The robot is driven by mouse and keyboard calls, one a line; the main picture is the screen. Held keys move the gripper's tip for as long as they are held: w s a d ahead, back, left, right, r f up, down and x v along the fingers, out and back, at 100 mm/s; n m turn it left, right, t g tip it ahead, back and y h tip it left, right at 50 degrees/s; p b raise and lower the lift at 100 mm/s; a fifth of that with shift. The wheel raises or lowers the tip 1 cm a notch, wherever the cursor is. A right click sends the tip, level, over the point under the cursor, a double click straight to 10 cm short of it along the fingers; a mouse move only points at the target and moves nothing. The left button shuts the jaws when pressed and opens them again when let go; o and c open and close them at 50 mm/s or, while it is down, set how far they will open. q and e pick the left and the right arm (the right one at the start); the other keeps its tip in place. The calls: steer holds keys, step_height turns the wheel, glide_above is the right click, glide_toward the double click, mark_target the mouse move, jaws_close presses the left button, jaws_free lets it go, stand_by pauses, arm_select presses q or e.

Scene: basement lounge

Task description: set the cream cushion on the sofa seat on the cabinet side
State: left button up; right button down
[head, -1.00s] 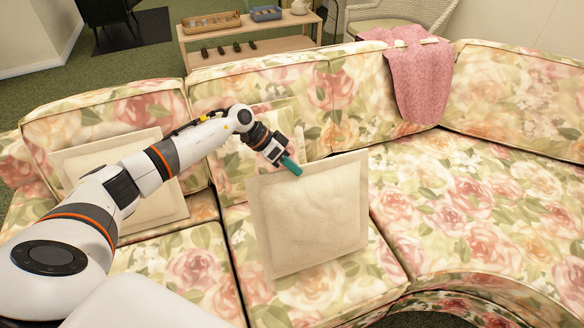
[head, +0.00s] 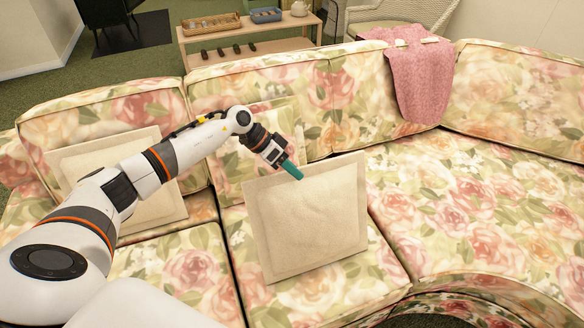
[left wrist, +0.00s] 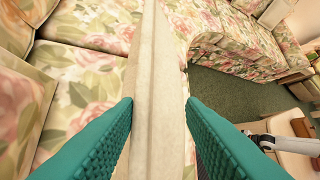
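A cream square cushion (head: 308,225) stands nearly upright, leaning slightly, over the middle seat of the floral sofa (head: 465,215). My left gripper (head: 290,170) is shut on its top edge. In the left wrist view the cushion's edge (left wrist: 157,90) runs between the two teal fingers (left wrist: 160,104), which touch it on both sides. The cushion's lower edge is at the seat; whether it bears on it I cannot tell. A second cream cushion (head: 160,212) leans on the left backrest, partly hidden by my left arm. My right gripper is not in view.
A pink throw (head: 420,80) hangs over the backrest. Behind the sofa is a low wooden shelf unit (head: 250,48) with trays, a teapot and small dark items. A wicker chair (head: 400,14) stands behind. The right seats are clear.

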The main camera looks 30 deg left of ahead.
arm_select(q)
steer(key=v, duration=1.1)
steer(key=shift+a+r, duration=0.25)
steer(key=shift+r, duration=0.05)
steer(key=shift+s+f, duration=0.1)
steer(key=shift+s, duration=0.1)
